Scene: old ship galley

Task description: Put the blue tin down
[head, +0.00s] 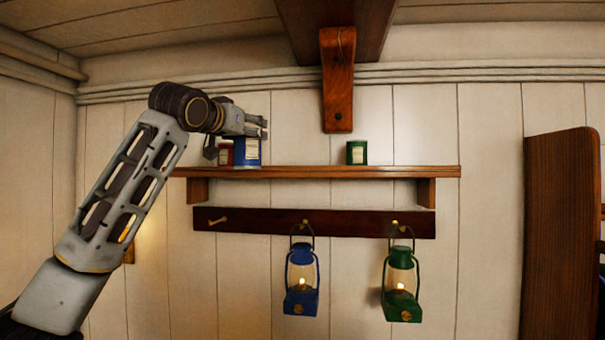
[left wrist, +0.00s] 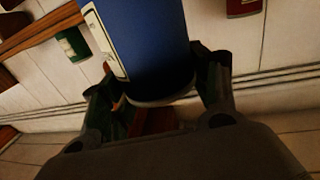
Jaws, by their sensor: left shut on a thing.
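The blue tin (head: 247,153) with a pale label is at the left part of the wooden wall shelf (head: 330,172). It looks upright, its lower edge at the shelf's top; I cannot tell whether it rests there or hangs just above. My left gripper (head: 256,128) reaches in from the left and is shut on the tin's upper part. In the left wrist view the blue tin (left wrist: 150,45) fills the space between the two dark fingers (left wrist: 160,88). My right gripper is not in view.
A red tin (head: 225,153) stands close left of the blue tin, partly hidden by the gripper. A green tin (head: 357,153) stands further right, with bare shelf between. A wooden bracket (head: 338,80) hangs above. Blue (head: 302,280) and green (head: 401,285) lanterns hang below.

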